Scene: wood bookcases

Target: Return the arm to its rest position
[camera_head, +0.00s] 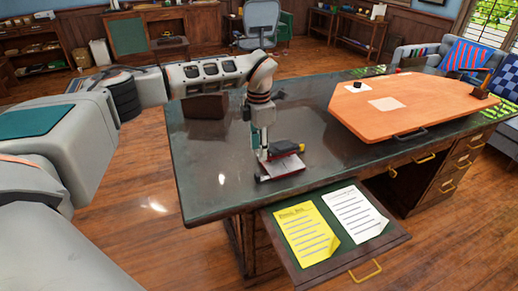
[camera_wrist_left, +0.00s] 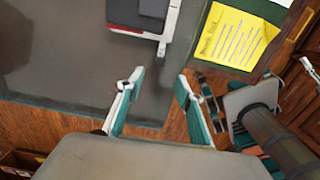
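My left arm reaches in from the left over the dark desk (camera_head: 225,185). My left gripper (camera_head: 263,157) points down near the desk's front edge. It is close to a small stack, a red-and-white flat item (camera_head: 283,168) with a dark, yellow-marked item (camera_head: 288,147) on top. In the left wrist view my left gripper (camera_wrist_left: 158,102) has its two fingers spread with nothing between them. The stack (camera_wrist_left: 147,16) lies beyond the fingertips there, apart from them.
An open drawer (camera_head: 393,243) sticks out at the front, holding a yellow sheet (camera_head: 305,232) and a white sheet (camera_head: 354,212). An orange board (camera_head: 425,104) covers the desk's right part. A brown box-like object (camera_head: 205,106) is behind my arm. Bare desk lies between.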

